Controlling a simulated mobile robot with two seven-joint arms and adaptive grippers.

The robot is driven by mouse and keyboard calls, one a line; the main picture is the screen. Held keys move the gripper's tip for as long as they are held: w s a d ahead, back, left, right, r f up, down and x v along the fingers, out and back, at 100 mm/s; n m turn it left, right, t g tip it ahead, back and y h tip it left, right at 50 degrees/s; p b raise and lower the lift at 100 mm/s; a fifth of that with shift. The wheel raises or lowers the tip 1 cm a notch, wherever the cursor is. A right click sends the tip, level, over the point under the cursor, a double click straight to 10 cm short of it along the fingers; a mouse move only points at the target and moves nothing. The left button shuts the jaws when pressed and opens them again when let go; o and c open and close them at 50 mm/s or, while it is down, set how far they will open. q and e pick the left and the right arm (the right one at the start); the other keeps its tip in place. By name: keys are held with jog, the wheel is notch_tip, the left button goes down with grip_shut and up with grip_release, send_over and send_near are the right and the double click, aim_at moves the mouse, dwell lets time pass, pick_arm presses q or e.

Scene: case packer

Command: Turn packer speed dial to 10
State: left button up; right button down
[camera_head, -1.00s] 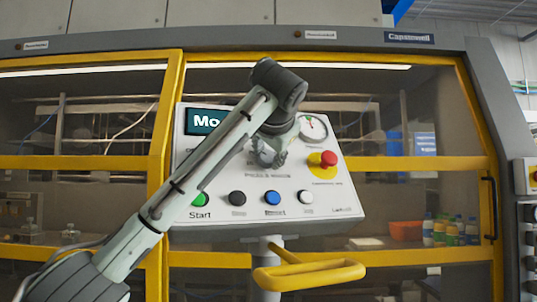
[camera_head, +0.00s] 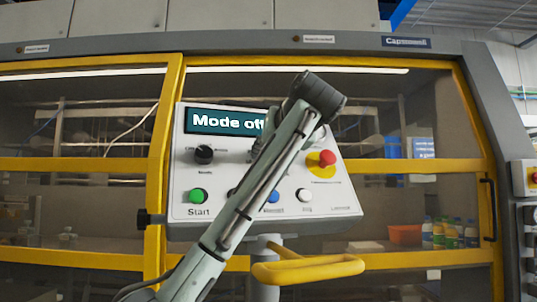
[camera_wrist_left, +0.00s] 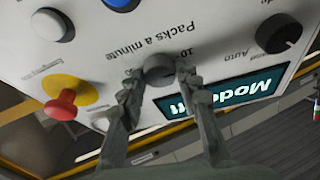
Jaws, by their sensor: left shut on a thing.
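The grey packer speed dial (camera_wrist_left: 159,70) sits on the white control panel (camera_wrist_left: 95,62) under the label "Packs a minute", upside down in the left wrist view. A "10" shows beside the dial; its pointer is not clear. My left gripper (camera_wrist_left: 160,84) has a finger on each side of the dial and is shut on it. In the head view, my left arm hides the dial and most of the gripper. My right gripper is in neither view.
The panel display (camera_head: 222,121) reads "Mode off", partly covered. A black mode knob (camera_head: 204,154), green start button (camera_head: 198,195), blue button (camera_head: 273,196) and red emergency stop (camera_head: 327,158) are nearby. A yellow handle (camera_head: 310,270) juts out below.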

pick_arm(q)
jog(key=shift+d+n+y, duration=0.1)
jog(key=shift+n+y, duration=0.3)
jog(key=shift+n, duration=0.6)
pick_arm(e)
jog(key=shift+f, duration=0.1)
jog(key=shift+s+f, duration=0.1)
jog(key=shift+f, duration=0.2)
pick_arm(q)
jog(key=o, duration=1.2)
jog(key=shift+c, duration=0.2)
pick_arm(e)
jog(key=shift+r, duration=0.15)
